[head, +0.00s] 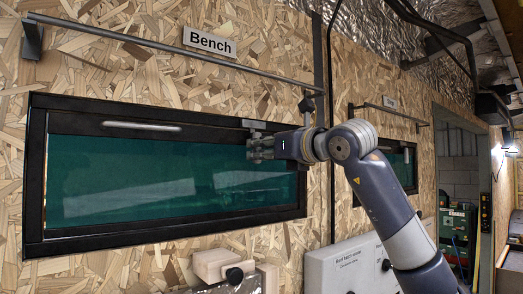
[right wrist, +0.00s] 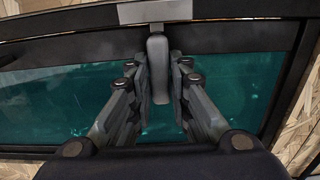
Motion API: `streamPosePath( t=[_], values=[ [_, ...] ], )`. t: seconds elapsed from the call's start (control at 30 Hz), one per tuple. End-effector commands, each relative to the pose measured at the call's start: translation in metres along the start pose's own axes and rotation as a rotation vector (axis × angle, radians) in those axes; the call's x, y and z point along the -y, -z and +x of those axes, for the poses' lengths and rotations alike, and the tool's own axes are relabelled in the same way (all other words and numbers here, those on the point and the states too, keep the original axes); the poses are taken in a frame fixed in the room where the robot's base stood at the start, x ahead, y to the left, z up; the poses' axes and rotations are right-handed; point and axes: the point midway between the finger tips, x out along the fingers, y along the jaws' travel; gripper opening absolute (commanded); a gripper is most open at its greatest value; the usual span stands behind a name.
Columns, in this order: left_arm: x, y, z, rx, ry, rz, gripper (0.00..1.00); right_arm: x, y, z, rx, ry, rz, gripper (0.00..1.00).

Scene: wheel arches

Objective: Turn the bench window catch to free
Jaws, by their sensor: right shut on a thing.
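The bench window (head: 120,180) has a black frame and teal glass and hangs on the chipboard wall under a "Bench" sign (head: 209,42). Its catch is a small grey plate (head: 254,124) on the top of the frame, towards the right end. In the right wrist view the catch plate (right wrist: 155,11) is at the top, and a rounded grey lever (right wrist: 158,75) hangs from it, pointing straight down. My right gripper (head: 256,147) is at the catch, its fingers (right wrist: 160,88) shut on the lever from both sides. They hide the lever in the head view. My left gripper is out of view.
A metal rail (head: 150,43) runs above the window. A second, smaller window (head: 400,165) is further right, behind my right arm. Below are a pale wooden block with a black knob (head: 214,263) and a white panel (head: 340,265). An open doorway is at far right.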

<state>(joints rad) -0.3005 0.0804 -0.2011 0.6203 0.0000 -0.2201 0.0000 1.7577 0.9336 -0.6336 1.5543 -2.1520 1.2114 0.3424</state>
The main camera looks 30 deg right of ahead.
Motion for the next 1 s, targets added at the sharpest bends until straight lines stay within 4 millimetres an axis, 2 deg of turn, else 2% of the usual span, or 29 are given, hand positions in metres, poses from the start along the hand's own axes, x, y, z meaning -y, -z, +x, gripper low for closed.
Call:
streamPosePath(
  t=[0.37,1.0],
  values=[
    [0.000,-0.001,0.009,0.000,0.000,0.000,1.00,-0.004,0.000,-0.001,0.005,-0.001,0.138,0.00],
    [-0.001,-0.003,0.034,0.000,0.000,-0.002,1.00,-0.019,-0.009,-0.001,0.007,-0.003,0.726,0.00]
  ],
)
